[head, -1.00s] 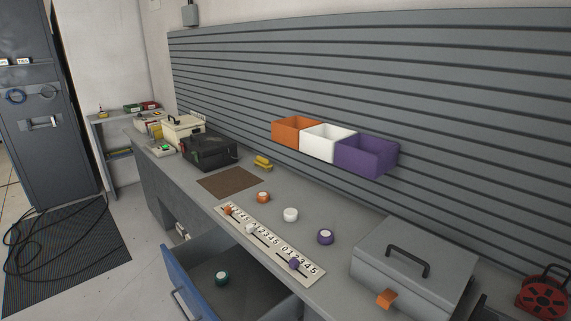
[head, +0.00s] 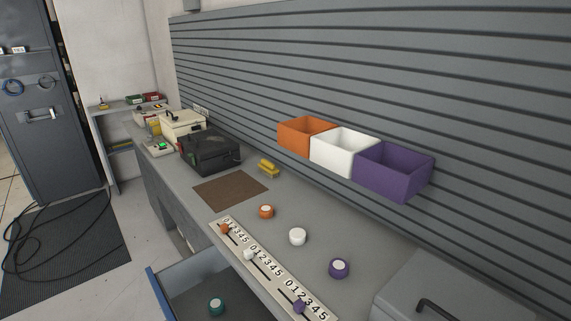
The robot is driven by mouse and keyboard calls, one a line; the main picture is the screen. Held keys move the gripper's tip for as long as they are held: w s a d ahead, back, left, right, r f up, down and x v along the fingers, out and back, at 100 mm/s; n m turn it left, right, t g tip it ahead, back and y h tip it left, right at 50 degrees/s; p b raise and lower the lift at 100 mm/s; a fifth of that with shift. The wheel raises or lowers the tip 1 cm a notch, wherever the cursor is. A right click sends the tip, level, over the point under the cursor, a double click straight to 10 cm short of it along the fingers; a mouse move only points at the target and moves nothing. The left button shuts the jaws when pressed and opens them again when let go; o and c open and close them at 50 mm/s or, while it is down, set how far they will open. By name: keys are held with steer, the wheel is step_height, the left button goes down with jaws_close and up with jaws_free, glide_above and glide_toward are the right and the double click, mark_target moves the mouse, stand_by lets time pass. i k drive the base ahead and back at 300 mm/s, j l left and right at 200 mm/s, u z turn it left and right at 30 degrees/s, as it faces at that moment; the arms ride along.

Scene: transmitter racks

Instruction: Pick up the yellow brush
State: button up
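A small yellow object (head: 269,168), which looks like the yellow brush, lies on the grey workbench (head: 235,212). It is beyond the brown mat (head: 230,189), near the slatted wall panel and to the right of the black case. It is too small to make out bristles or handle. Nothing covers it or touches it that I can see. My gripper and arm are not in view.
The black case (head: 209,151) stands left of the yellow object. Orange, white (head: 344,150) and purple bins hang on the wall panel. Several round knobs and a numbered slider strip (head: 262,268) lie in front. A blue-fronted drawer (head: 161,294) stands open. A grey box (head: 455,292) is at right.

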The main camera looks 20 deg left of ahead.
mark_target(269, 169)
steer(key=i+j, duration=0.15)
steer(key=j, duration=0.25)
steer(key=i+j+z, duration=0.15)
steer(key=j, duration=0.2)
steer(key=i+j, duration=0.1)
steer(key=j, duration=0.3)
steer(key=i+j+z, duration=0.1)
steer(key=j, duration=0.3)
steer(key=i+j, duration=0.15)
steer(key=j, duration=0.25)
steer(key=i+j+z, duration=0.15)
steer(key=j, duration=0.25)
